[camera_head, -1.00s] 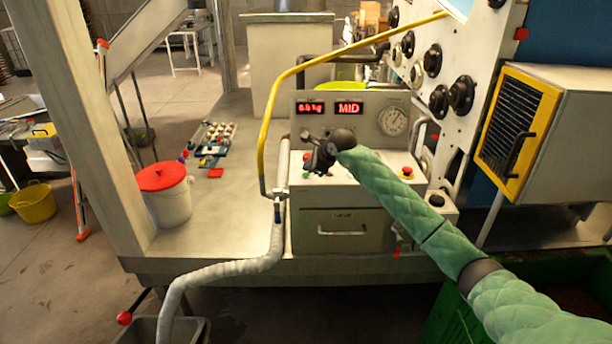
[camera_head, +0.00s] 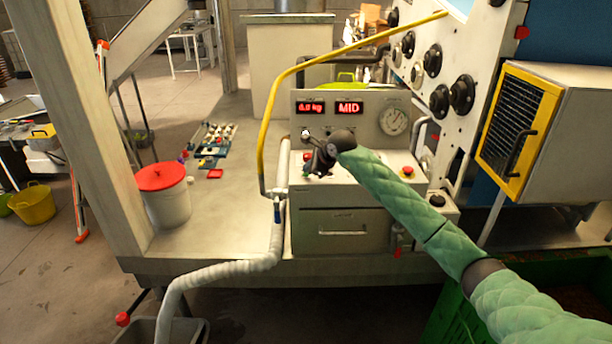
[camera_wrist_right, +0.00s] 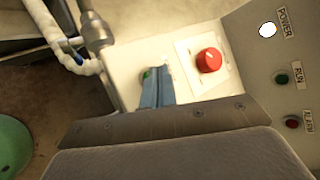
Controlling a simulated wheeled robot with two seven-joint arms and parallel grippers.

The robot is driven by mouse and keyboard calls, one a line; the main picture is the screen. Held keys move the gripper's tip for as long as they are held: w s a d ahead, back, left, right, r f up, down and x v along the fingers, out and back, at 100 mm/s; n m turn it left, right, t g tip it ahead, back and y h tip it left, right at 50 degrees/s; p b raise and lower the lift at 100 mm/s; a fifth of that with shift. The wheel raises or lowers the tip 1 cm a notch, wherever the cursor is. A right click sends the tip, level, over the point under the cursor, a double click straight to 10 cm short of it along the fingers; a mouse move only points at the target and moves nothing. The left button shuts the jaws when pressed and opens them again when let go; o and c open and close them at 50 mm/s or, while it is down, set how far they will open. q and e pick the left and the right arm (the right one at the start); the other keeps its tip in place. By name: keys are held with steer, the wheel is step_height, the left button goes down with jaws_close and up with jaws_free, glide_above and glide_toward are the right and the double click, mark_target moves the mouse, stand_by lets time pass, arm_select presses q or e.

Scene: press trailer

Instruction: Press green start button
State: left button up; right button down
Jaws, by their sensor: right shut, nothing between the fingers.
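The green start button (camera_wrist_right: 147,74) shows as a small green patch on the pale panel in the right wrist view, mostly hidden by my fingers. My right gripper (camera_wrist_right: 157,88) is shut and empty, its blue-grey fingertips over or right beside the button. I cannot tell whether they touch it. In the head view my right gripper (camera_head: 318,167) is low over the left part of the control box (camera_head: 343,232), with the arm coming in from the right. My left gripper is not in view.
A red knob (camera_wrist_right: 208,60) sits close beside the fingers. POWER (camera_wrist_right: 267,30), RUN (camera_wrist_right: 281,78) and ALARM lights line the upright panel; POWER glows white. A red button (camera_head: 407,171) is on the box's right. A yellow rail (camera_head: 262,135) and white hose (camera_head: 225,268) stand left.

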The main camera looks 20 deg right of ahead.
steer(key=shift+f+b, duration=0.45)
steer(key=shift+b, duration=0.05)
stand_by(0.6)
steer(key=shift+r, duration=0.75)
steer(key=shift+r, duration=0.15)
steer(key=shift+r, duration=2.45)
